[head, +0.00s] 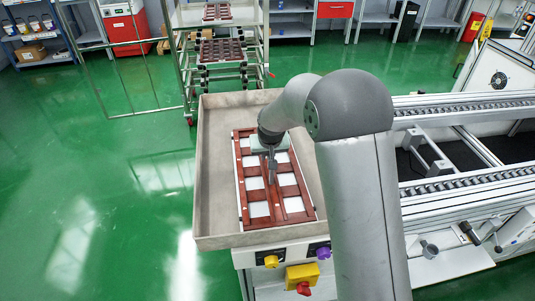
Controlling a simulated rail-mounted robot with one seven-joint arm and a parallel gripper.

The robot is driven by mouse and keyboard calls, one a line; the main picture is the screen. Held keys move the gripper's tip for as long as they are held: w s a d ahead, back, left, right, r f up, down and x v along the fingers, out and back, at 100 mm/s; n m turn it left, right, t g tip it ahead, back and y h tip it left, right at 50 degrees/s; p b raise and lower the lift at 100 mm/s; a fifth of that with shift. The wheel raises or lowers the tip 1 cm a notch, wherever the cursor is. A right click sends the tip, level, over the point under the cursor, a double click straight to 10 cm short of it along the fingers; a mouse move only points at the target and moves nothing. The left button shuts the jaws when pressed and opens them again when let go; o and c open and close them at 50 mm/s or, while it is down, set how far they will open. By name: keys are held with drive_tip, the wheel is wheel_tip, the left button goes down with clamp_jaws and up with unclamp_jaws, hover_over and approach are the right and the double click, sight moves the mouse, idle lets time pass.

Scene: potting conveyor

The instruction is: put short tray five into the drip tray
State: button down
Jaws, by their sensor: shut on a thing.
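A red-brown short tray (245,193) with rows of square openings is inside the outline of the beige drip tray (213,170). Its long side runs along the drip tray. My gripper (272,176) points down at the middle of the short tray and is shut on its central bar. My arm hides part of the short tray's far right side and the drip tray's right wall. I cannot tell whether the short tray touches the drip tray's floor. No number shows on it.
A wheeled rack (222,15) with more red-brown trays stands behind the drip tray. A conveyor (465,180) lies to the right. Yellow and purple knobs and a red button (303,288) sit below the front edge. Green floor is clear at left.

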drive_tip(key=shift+f, duration=0.15)
drive_tip(key=c, duration=1.4)
unclamp_jaws()
drive_tip(key=shift+s+r, duration=0.1)
drive_tip(key=shift+r, duration=0.45)
drive_tip(key=v, duration=1.1)
drive_tip(key=shift+s+r, duration=0.15)
drive_tip(key=shift+s, duration=0.05)
drive_tip(key=s+d+f+g, duration=0.1)
drive_tip(key=s+d, duration=0.4)
drive_tip(key=s, duration=0.5)
drive_tip(key=s+d+m+g, duration=0.1)
drive_tip(key=s+d, duration=0.5)
drive_tip(key=s, duration=0.5)
drive_tip(key=s+d+f+m+g, duration=0.1)
drive_tip(key=s+d, duration=0.4)
drive_tip(key=s, duration=0.5)
drive_tip(key=shift+s+d+f+g+h, duration=0.3)
drive_tip(key=shift+s+f+g+h, duration=0.1)
drive_tip(key=shift+g, duration=0.2)
